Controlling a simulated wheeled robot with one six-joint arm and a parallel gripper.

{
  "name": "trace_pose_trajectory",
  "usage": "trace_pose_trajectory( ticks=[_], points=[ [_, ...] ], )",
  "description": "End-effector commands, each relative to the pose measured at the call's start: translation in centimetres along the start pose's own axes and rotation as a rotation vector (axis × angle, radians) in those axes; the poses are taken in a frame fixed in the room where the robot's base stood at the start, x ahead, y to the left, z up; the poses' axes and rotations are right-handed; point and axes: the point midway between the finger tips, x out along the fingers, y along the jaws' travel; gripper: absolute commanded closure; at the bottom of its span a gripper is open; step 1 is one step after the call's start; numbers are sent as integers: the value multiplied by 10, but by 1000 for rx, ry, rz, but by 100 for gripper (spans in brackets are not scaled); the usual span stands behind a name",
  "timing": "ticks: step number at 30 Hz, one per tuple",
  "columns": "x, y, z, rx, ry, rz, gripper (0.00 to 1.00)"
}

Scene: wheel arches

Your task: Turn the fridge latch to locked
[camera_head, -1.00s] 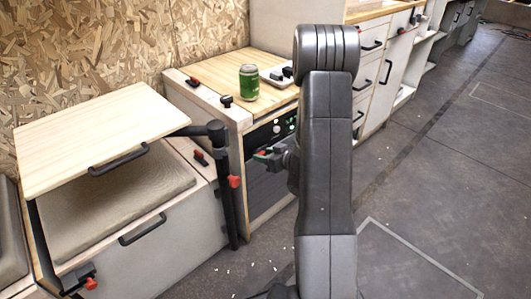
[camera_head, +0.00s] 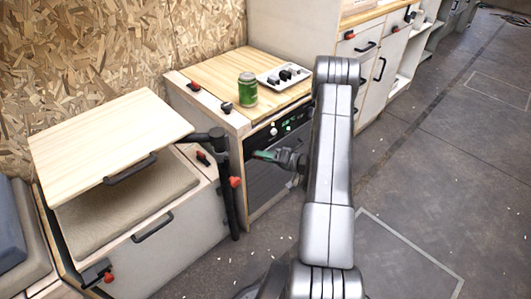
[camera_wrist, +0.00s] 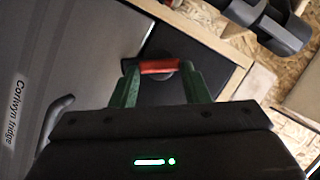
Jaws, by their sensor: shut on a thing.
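The fridge latch (camera_wrist: 160,66) shows in the wrist view as a red handle on a dark round base. It lies crosswise between the two green fingers of my gripper (camera_wrist: 160,72), which is shut on it. Beside it is a grey panel with the label "Corlwyn fridge" (camera_wrist: 18,112). In the head view, my gripper (camera_head: 264,155) is at the dark front (camera_head: 262,180) of the cabinet under the wooden counter. There the latch is hidden by my gripper, so its turn cannot be read from that side.
A black post with a red knob (camera_head: 235,182) stands just left of my gripper and carries a swing table (camera_head: 110,140). Open floor (camera_head: 420,190) lies at right.

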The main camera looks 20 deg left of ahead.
Motion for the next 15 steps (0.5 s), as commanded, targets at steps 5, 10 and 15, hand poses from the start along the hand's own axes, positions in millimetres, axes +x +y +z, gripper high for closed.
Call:
trace_pose_trajectory(
  ticks=[5, 10, 15],
  points=[
    [0, 3, -1, 150, 2, -63, 81],
    [0, 6, 0, 285, 2, -119, 81],
    [1, 7, 1, 395, 2, -165, 81]
  ],
)
